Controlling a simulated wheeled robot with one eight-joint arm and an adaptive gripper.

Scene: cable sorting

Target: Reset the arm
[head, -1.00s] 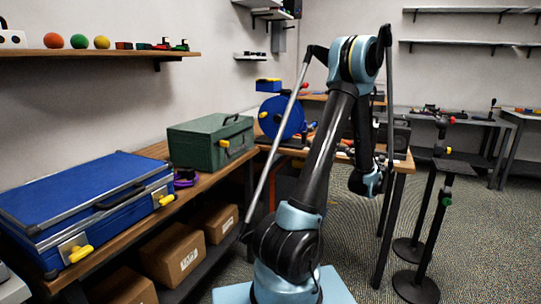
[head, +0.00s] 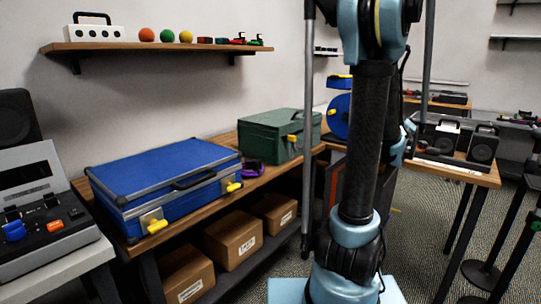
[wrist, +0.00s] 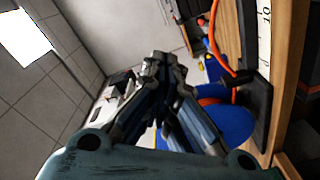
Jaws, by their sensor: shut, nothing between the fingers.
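My gripper (wrist: 163,62) is in the middle of the wrist view, its dark fingers together with nothing between them. My arm (head: 366,150) stands upright right of centre in the head view, with an elbow joint at the top edge. The gripper itself is not clearly visible in the head view, behind or beyond the arm. In the wrist view a blue reel (wrist: 238,122) lies beyond the fingers to the right, and I cannot tell the gap to it.
A blue case (head: 165,170) and a green case (head: 280,125) rest on the wooden bench at left, with cardboard boxes (head: 232,235) below. A control panel (head: 40,225) stands far left. Thin stands (head: 490,240) are at right. An orange cable (wrist: 214,35) shows in the wrist view.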

